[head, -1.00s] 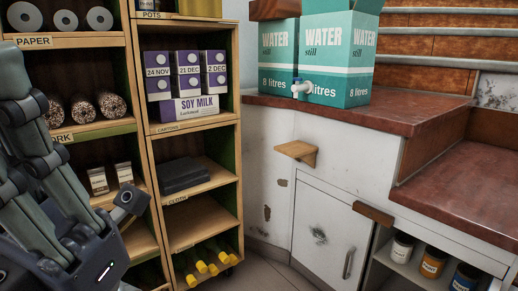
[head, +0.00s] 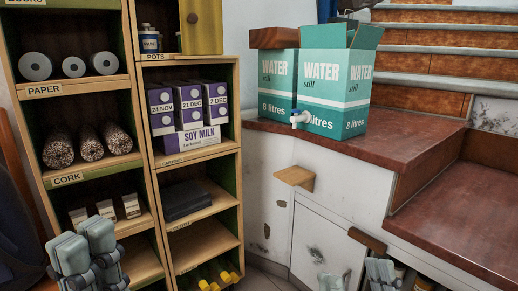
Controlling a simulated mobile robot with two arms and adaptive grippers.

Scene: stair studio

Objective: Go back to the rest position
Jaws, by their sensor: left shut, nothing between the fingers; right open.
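My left gripper (head: 85,248) shows at the bottom left of the head view, in front of the lower part of the shelf unit. It is shut and holds nothing. My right gripper (head: 358,278) shows only in part at the bottom edge, right of the middle, in front of the white cupboard. It is open and nothing shows between its fingers. Most of both arms is out of the picture.
A wooden shelf unit (head: 148,172) holds paper rolls (head: 73,67), cork rolls (head: 90,145), soy milk cartons (head: 187,107) and dark cloth (head: 185,200). Two water boxes (head: 335,85) stand on the red-brown counter (head: 405,130). A small wooden ledge (head: 295,178) juts from the white wall.

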